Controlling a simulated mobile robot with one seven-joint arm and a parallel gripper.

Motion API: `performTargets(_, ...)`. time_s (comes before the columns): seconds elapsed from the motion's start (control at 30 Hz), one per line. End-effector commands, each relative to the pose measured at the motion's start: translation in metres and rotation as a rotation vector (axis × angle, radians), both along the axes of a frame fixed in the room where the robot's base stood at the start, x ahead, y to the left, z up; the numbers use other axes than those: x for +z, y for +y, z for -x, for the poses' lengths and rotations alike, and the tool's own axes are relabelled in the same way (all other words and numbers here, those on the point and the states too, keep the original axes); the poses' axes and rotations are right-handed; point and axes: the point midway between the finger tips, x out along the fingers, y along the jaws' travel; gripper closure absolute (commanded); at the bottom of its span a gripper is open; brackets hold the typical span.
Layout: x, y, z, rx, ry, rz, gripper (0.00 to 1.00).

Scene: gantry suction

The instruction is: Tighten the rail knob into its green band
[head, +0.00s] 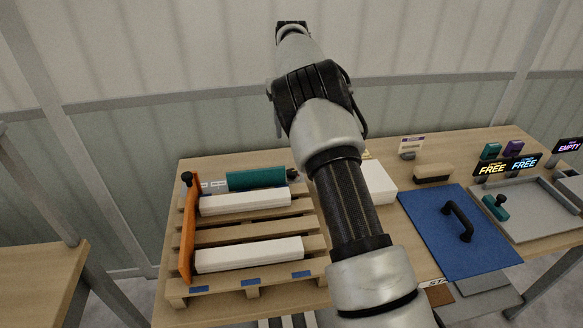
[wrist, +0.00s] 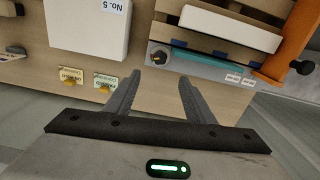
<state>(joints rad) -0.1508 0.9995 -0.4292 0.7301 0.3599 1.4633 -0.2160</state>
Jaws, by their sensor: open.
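The likely rail knob (wrist: 158,56), dark with a small orange-yellow mark, sits at the left end of a teal rail (wrist: 208,67) in the wrist view. In the head view the teal rail (head: 256,177) lies along the pallet's back, with a dark knob (head: 292,174) at its right end, partly beside my arm. I cannot make out a green band. My gripper (wrist: 160,80) is open and empty; in the picture its fingertips lie just below the knob, apart from it. The gripper is not distinguishable in the head view.
A wooden pallet (head: 240,237) carries white boxes and an orange bar (head: 188,232) with another black knob (head: 187,177). A white "No. 5" box (wrist: 88,25) and labelled yellow knobs are near my gripper. A blue panel (head: 450,225) with a black handle and a grey tray lie right.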

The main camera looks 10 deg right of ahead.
Motion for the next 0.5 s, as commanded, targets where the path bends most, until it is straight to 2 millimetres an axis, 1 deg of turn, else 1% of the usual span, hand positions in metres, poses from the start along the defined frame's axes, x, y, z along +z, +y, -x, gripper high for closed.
performTargets(0.03, -0.013, 0.0, 0.002, 0.0, 0.005, 0.0, 0.51)
performTargets(0.5, -0.112, 0.0, 0.001, 0.0, 0.003, 0.001, 0.51)
